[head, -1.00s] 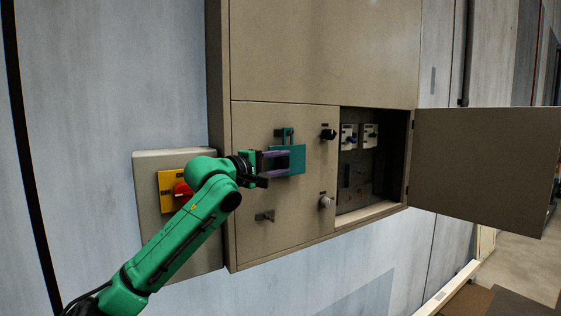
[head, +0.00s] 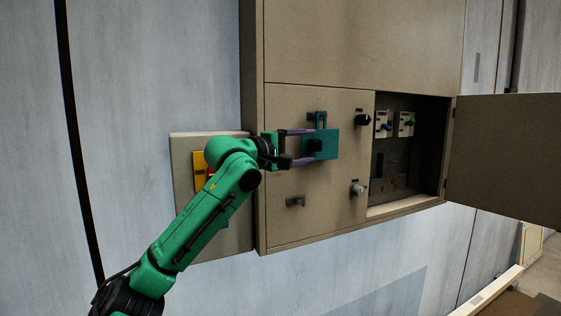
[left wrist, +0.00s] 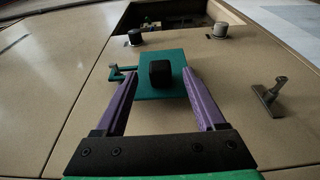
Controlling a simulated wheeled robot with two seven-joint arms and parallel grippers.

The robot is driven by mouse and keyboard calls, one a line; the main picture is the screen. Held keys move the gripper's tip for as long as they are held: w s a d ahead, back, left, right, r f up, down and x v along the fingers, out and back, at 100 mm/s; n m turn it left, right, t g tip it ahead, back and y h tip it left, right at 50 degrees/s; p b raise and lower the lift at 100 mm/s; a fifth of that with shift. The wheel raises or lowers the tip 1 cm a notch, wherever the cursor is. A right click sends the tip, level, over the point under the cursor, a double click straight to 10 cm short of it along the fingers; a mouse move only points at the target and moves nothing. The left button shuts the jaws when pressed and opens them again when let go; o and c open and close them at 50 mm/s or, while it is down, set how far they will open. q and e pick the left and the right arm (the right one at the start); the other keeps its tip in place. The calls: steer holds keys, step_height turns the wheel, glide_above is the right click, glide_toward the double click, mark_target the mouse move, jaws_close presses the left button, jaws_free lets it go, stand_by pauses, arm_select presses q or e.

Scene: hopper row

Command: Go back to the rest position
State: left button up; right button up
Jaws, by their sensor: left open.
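My left gripper (head: 308,145) is in front of the closed cabinet door, its purple fingers spread apart. In the left wrist view the open fingers (left wrist: 166,100) stand on either side of a black knob (left wrist: 160,73) on a teal plate (left wrist: 147,88). I cannot tell whether they touch it. The teal plate (head: 328,146) hangs by a teal hook on the cabinet door in the head view. My right gripper is not in view.
The beige cabinet (head: 320,222) has an open compartment (head: 400,165) at right, with its door (head: 505,150) swung out. Black (head: 363,120) and grey (head: 357,189) knobs and a small handle (head: 295,201) project from the front. A yellow-backed switch (head: 199,172) sits behind my left arm.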

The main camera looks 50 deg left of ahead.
arm_select(q)
steer(key=s+b, duration=0.5)
steer(key=s, duration=0.6)
steer(key=shift+s+a, duration=0.15)
steer(key=shift+s, duration=0.25)
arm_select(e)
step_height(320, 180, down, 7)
